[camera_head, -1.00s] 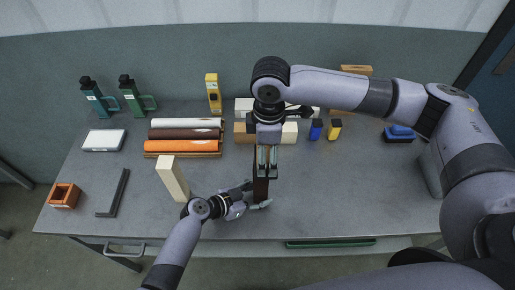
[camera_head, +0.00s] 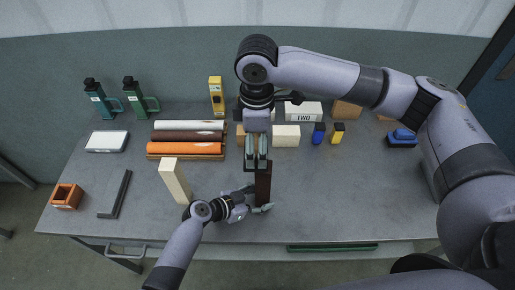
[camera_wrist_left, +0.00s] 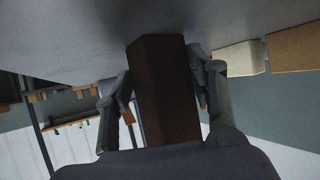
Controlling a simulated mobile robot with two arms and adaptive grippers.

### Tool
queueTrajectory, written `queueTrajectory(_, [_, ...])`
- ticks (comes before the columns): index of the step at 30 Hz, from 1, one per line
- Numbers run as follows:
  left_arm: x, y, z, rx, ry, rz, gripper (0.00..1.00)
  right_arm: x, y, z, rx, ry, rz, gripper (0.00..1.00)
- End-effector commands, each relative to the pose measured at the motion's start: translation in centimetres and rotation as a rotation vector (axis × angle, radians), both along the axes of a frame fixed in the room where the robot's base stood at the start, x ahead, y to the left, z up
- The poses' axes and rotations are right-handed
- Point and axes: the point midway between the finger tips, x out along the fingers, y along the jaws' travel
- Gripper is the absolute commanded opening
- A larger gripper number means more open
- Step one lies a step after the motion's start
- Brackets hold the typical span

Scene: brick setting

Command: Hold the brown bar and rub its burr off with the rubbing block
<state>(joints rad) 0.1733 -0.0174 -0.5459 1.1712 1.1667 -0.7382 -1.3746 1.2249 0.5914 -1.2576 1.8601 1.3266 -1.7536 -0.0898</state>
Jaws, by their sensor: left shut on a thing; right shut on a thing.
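The brown bar (camera_head: 263,185) stands upright near the front middle of the bench. My left gripper (camera_head: 250,207) is shut on it low down, with fingers on either side. In the left wrist view the bar (camera_wrist_left: 165,90) rises between the two fingers (camera_wrist_left: 163,95). My right gripper (camera_head: 257,158) points down at the bar's upper end, slightly left of it. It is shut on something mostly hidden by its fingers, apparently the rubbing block. I cannot tell whether this touches the bar. The burr cannot be made out.
A pale upright block (camera_head: 174,181) stands close left of my left gripper. Rolls on a rack (camera_head: 186,156), a cream block (camera_head: 286,136), a white block (camera_head: 303,111) and small blue (camera_head: 318,133) and yellow (camera_head: 337,133) containers stand behind. The bench's front right is clear.

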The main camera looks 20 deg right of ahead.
Motion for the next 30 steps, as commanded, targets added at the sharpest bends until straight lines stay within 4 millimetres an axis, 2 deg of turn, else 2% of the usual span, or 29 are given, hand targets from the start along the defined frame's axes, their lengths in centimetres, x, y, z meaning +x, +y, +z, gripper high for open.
queueTrajectory(6, [0.0, 0.0, 0.0, 0.001, 0.002, 0.000, 0.35, 0.0, 0.0, 2.1, 0.001, -0.002, 0.002, 0.30])
queueTrajectory(12, [0.0, 0.0, 0.0, 0.001, 0.002, 0.000, 0.35, 0.0, 0.0, 3.4, 0.000, -0.002, 0.002, 0.30])
queueTrajectory(27, [-0.1, 0.0, 0.0, 0.001, 0.002, 0.000, 0.35, 0.0, 0.0, 3.5, 0.000, -0.001, 0.001, 0.30])
queueTrajectory(28, [-0.1, 0.0, 0.0, 0.001, 0.002, 0.000, 0.53, 0.0, 0.0, 3.5, 0.000, -0.001, 0.001, 0.30])
queueTrajectory(30, [-0.1, 0.0, 0.0, 0.001, 0.002, 0.000, 0.57, 0.0, 0.0, 3.5, 0.000, -0.001, 0.001, 0.30])
